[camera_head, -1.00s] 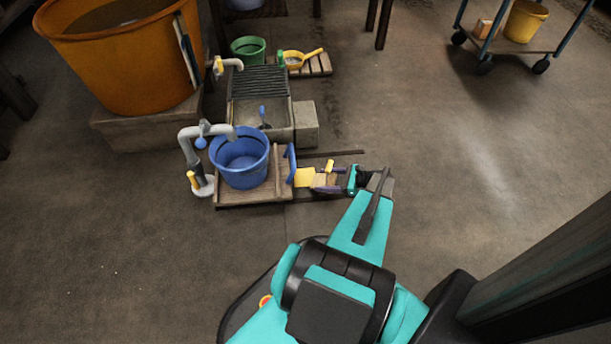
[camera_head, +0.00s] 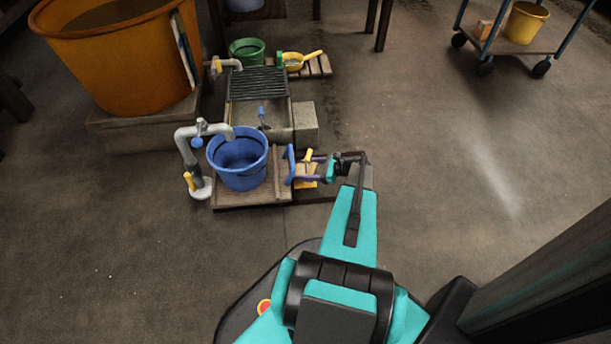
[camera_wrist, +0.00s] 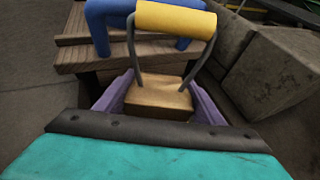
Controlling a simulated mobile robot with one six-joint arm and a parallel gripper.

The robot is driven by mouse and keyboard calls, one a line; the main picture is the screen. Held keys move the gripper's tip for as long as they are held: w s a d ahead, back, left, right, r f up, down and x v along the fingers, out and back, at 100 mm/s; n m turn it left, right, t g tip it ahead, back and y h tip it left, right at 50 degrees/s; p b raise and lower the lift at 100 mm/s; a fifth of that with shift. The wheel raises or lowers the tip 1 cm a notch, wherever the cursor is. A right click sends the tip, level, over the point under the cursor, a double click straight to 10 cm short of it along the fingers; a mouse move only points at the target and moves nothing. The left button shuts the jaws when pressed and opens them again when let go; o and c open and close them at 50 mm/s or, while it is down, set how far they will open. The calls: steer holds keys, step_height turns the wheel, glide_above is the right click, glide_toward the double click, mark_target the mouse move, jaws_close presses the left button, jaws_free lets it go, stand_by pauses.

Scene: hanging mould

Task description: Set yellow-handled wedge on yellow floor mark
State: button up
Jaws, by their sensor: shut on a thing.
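The yellow-handled wedge (camera_wrist: 160,94) is a small wooden block with a yellow grip on a dark wire bail. In the wrist view it sits between the purple fingers of my gripper (camera_wrist: 160,100), which are shut on it. In the head view the wedge's yellow handle (camera_head: 308,155) shows beside my gripper (camera_head: 308,174). The yellow floor mark (camera_head: 305,183) lies under and just in front of the wedge, right of the wooden pallet, and is partly covered by my gripper. How far the wedge is above the floor I cannot tell.
A blue bucket (camera_head: 238,162) stands on the wooden pallet (camera_head: 245,196), with a blue bracket (camera_head: 290,165) at the pallet's right edge. A grey block (camera_head: 305,125) and a trough stand behind. A grey pipe (camera_head: 185,150) is at left. Open floor lies to the right.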

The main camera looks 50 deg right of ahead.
steer(key=shift+f, duration=0.1)
steer(key=shift+f+b, duration=1.1)
steer(key=shift+f, duration=0.55)
steer(key=shift+f, duration=0.15)
steer(key=o, duration=1.2)
steer(key=shift+c, duration=0.2)
steer(key=shift+r, duration=0.2)
steer(key=shift+s+d+r, duration=0.15)
steer(key=shift+s+r, duration=0.05)
steer(key=shift+s, duration=0.1)
steer(key=p+v, duration=0.5)
steer(key=v, duration=0.6)
steer(key=shift+s+d+f, duration=0.1)
steer(key=shift+d, duration=0.05)
